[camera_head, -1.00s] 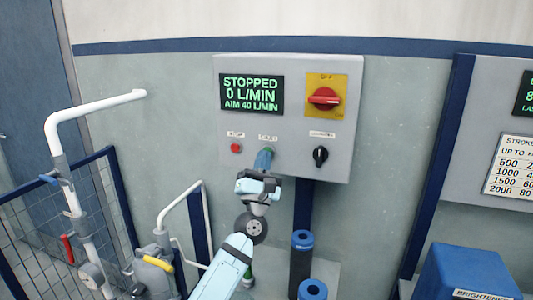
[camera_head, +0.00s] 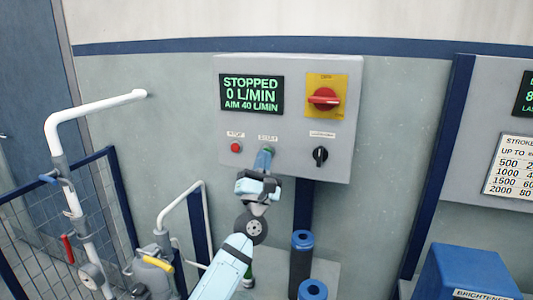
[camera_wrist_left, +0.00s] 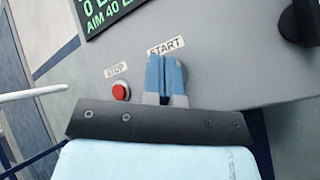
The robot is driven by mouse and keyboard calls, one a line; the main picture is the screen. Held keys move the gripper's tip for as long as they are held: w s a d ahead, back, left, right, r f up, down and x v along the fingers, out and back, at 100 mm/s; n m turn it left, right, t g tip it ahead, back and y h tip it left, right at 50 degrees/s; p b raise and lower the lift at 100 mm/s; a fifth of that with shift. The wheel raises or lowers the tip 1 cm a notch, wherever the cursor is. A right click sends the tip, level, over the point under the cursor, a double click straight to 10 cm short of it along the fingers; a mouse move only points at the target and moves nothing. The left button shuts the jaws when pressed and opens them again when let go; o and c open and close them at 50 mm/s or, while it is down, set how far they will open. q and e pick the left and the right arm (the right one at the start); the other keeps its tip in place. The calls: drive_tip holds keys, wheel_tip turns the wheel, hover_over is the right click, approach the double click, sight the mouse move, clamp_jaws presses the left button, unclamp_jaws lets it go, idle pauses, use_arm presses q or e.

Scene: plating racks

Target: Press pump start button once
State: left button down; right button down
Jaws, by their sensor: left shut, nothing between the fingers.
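The grey control panel (camera_head: 235,120) is on the wall. Its display (camera_head: 251,94) reads STOPPED, 0 L/MIN, AIM 40 L/MIN. A little of the green start button (camera_head: 269,149) shows under the START label, just past my left fingertips. My left gripper (camera_head: 263,160) is shut and empty, its fingers pointing at the button. I cannot tell whether they touch it. In the left wrist view the shut fingers (camera_wrist_left: 167,78) cover the spot below the START label (camera_wrist_left: 166,45), and the button is hidden. The red stop button (camera_head: 236,148) also shows in the left wrist view (camera_wrist_left: 121,91).
A red rotary switch (camera_head: 323,98) on a yellow plate and a black selector knob (camera_head: 320,155) are on the panel's right side. White pipes (camera_head: 70,115) and a mesh fence stand at left.

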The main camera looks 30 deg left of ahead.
use_arm(q)
drive_tip(key=shift+w, duration=0.15)
idle(0.4)
drive_tip(key=shift+w+a, duration=0.1)
drive_tip(key=shift+w, duration=0.2)
drive_tip(key=shift+w+a+b, duration=0.1)
drive_tip(key=shift+w+b, duration=0.35)
drive_tip(key=shift+b, duration=0.05)
idle(0.6)
idle(0.4)
drive_tip(key=shift+s+d, duration=0.2)
drive_tip(key=shift+s, duration=0.7)
drive_tip(key=shift+s+d+p, duration=0.2)
drive_tip(key=shift+s+p, duration=0.05)
drive_tip(key=shift+s, duration=0.55)
drive_tip(key=shift+s+d+p, duration=0.2)
drive_tip(key=shift+s+p, duration=0.05)
drive_tip(key=shift+s, duration=0.6)
drive_tip(key=shift+s+d+p, duration=0.2)
drive_tip(key=shift+s+p, duration=0.05)
drive_tip(key=shift+s, duration=0.55)
